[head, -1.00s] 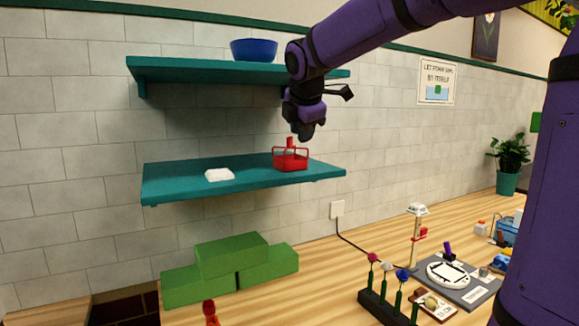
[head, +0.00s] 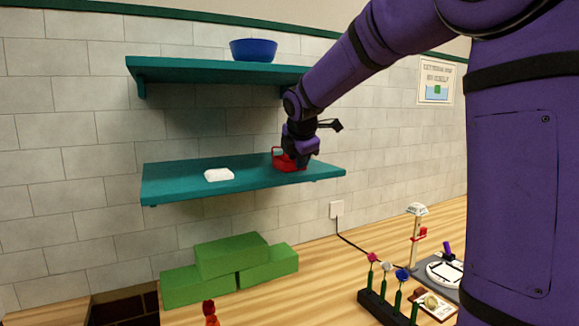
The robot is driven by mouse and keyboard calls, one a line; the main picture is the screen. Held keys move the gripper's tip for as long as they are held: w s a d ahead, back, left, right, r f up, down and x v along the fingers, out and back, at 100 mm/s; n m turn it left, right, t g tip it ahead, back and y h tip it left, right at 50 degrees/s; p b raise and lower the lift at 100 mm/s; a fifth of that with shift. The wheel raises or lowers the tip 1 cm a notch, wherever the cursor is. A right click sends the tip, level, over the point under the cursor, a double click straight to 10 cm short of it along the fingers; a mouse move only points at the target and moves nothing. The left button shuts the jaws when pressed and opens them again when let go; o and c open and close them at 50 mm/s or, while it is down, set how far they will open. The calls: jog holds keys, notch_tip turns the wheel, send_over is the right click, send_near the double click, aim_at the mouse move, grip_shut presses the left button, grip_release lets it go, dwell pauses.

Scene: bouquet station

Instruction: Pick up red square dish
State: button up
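The red square dish (head: 279,161), which has a raised red handle part, sits near the right end of the lower teal shelf (head: 240,182). My gripper (head: 301,160) is down at the dish, in front of its right part, and hides much of it. The fingertips are dark and overlap the dish in the picture. I cannot tell whether they are open or shut, or whether they touch it. The dish appears to rest on the shelf.
A white item (head: 219,175) lies left of the dish on the same shelf. The upper teal shelf (head: 200,72), bearing a blue bowl (head: 253,50), is above. Green blocks (head: 231,256) and a flower rack (head: 384,306) stand on the wooden counter below.

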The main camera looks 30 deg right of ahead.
jog(key=shift+w+f, duration=0.2)
jog(key=shift+f, duration=0.05)
grip_shut()
jog(key=shift+r, duration=0.1)
